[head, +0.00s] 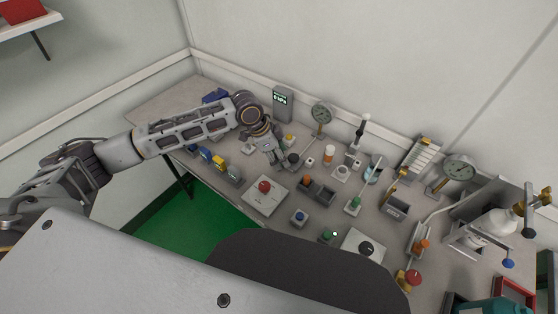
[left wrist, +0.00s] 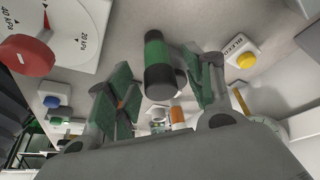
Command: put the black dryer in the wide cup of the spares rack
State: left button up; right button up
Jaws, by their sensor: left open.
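My left gripper (head: 274,160) is low over the bench, between the red-knob plate and the yellow-button box. It is open. In the left wrist view its fingers (left wrist: 160,100) stand apart on either side of a cylinder (left wrist: 156,62) with a green band and black ends. The cylinder lies ahead of the fingers, not visibly gripped; I cannot tell for sure that it is the black dryer. In the head view the gripper largely hides this spot. I cannot clearly identify the spares rack or its wide cup. My right gripper is not in view.
The red knob (head: 264,186) sits beside the gripper on a pale plate. The yellow button (head: 288,137) is behind it. The bench is crowded.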

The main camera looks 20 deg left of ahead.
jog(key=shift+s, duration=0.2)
pick_arm(q)
jog(key=c, duration=0.4)
grip_shut()
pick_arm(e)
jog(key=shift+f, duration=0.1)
pick_arm(q)
jog(key=shift+r, duration=0.15)
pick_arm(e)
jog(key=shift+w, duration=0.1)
pick_arm(q)
jog(key=shift+r, duration=0.55)
notch_tip(320, 180, up, 8)
jog(key=shift+r+p, duration=0.15)
jog(key=shift+p, duration=0.35)
jog(key=shift+r, duration=0.15)
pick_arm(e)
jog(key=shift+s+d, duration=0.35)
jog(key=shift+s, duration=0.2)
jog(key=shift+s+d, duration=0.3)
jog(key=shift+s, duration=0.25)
